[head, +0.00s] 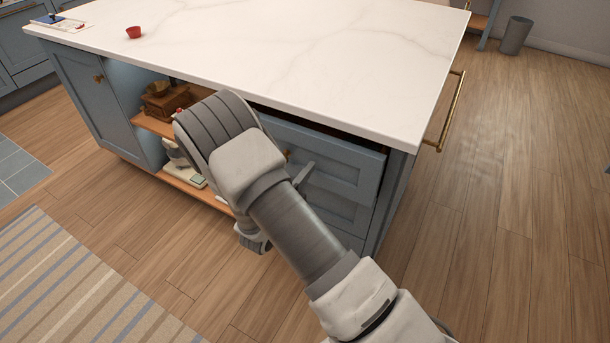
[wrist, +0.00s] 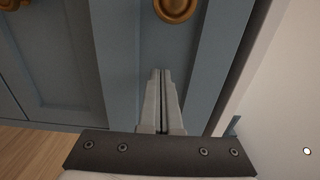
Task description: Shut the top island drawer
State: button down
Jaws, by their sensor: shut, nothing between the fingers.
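The top island drawer (head: 345,172) is a blue-grey framed front under the white countertop. It stands slightly out, with a dark gap above its upper edge. My arm covers its left part in the head view. In the wrist view the drawer front (wrist: 208,62) lies ahead of my gripper, with a round brass knob (wrist: 176,8) at the top edge of the picture. My gripper (wrist: 161,72) is shut and empty, its fingertips pointing at the drawer front below the knob in the picture. Whether they touch it I cannot tell. In the head view the gripper is mostly hidden by my arm.
The marble countertop (head: 300,50) overhangs the drawers and holds a small red bowl (head: 133,32). Open shelves (head: 150,124) with kitchen items are left of the drawers. A brass rail (head: 452,110) sticks out at the island's right end. The wooden floor (head: 500,200) at right is clear.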

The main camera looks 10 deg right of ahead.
aim_at(316, 160)
jog(key=p+x, duration=0.1)
jog(key=x, duration=0.3)
jog(key=shift+w+d, duration=0.2)
jog(key=shift+w, duration=0.15)
jog(key=shift+w+d+r, duration=0.1)
jog(key=shift+w+d, duration=0.1)
jog(key=shift+w, duration=0.05)
jog(key=shift+s, duration=0.1)
jog(key=shift+s+a+p, duration=0.2)
jog(key=shift+p, duration=0.15)
jog(key=p+v, duration=0.2)
jog(key=v, duration=1.2)
